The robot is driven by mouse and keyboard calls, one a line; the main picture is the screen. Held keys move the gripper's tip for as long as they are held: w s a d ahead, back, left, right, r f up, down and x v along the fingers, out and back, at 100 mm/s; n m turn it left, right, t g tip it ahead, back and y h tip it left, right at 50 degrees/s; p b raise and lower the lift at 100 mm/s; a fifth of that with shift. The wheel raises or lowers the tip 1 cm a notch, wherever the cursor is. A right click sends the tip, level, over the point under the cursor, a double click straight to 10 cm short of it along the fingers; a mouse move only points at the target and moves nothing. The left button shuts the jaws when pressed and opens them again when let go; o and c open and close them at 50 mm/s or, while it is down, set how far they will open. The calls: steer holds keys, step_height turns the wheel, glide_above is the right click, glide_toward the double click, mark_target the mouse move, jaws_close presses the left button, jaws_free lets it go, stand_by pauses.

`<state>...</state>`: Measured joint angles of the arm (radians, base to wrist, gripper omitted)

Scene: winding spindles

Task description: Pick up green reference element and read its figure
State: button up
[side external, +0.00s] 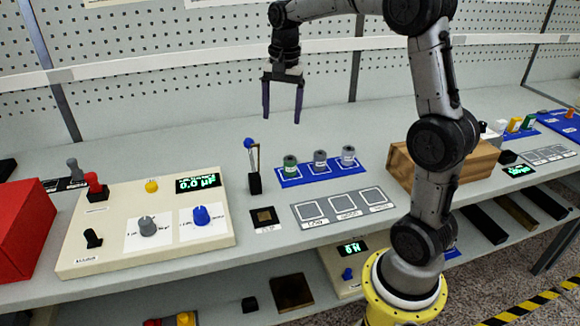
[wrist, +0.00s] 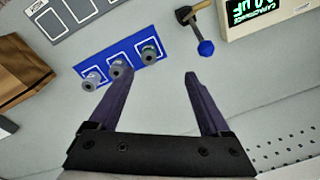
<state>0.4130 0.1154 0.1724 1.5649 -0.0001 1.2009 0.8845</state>
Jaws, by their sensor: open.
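The green element (side external: 290,166) is a small upright cylinder with a green band and a pale label. It stands at the left end of a blue tray (side external: 284,184), beside two grey cylinders (side external: 320,158). In the wrist view the green element (wrist: 149,53) is the rightmost of the three, beyond my fingertips. My gripper (side external: 282,117) is open and empty, fingers pointing down, raised above the bench behind the tray. In the wrist view my gripper (wrist: 154,76) has its left finger near the middle cylinder in the picture. The figure on the element is too small to read.
A blue-knobbed lever (side external: 252,165) stands just left of the tray. A cream console (side external: 150,225) with knobs and a green display lies further left. A grey plate with three square outlines (side external: 344,208) lies in front. A wooden box (side external: 440,165) stands right.

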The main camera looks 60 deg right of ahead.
steer(key=m+g, duration=0.1)
glide_above(290, 158)
step_height(290, 158, down, 4)
steer(key=f, duration=0.8)
steer(key=shift+s+a, duration=0.1)
steer(key=shift+a, duration=0.1)
steer(key=shift+d+f, duration=0.15)
steer(key=shift+f, duration=2.8)
jaws_close()
